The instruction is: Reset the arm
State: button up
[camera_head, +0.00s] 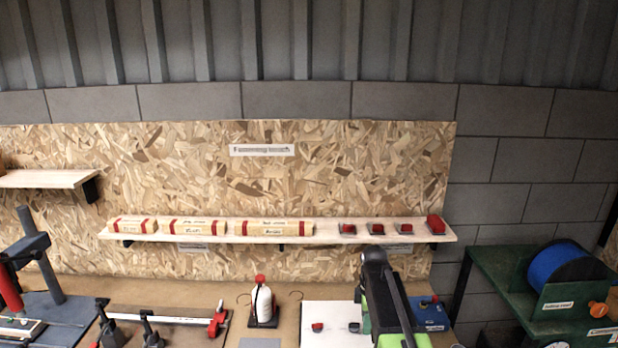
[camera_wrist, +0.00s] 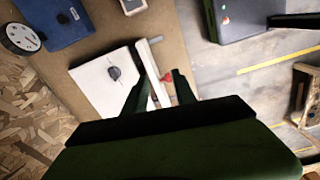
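My gripper (camera_wrist: 159,76) is in the lower middle of the wrist view. Its two dark fingers stand apart with nothing held between them. A small red thing shows beyond the gap, by a pale strip, and appears apart from the fingers. In the head view my black and green arm (camera_head: 388,295) rises from the lower edge, right of centre, in front of the bench. Its fingers cannot be made out there.
A white board (camera_head: 335,318) with small red-topped parts lies on the brown bench (camera_head: 200,293), left of my arm. A white bottle (camera_head: 263,301) stands nearby. A wooden shelf (camera_head: 300,233) holds labelled blocks behind. A green stand (camera_head: 510,282) with a blue spool (camera_head: 560,265) is right.

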jog(key=s+f+m+b, duration=1.4)
jog(key=f+m, duration=0.2)
jog(key=shift+a+m+b, duration=0.3)
jog(key=shift+b, duration=0.05)
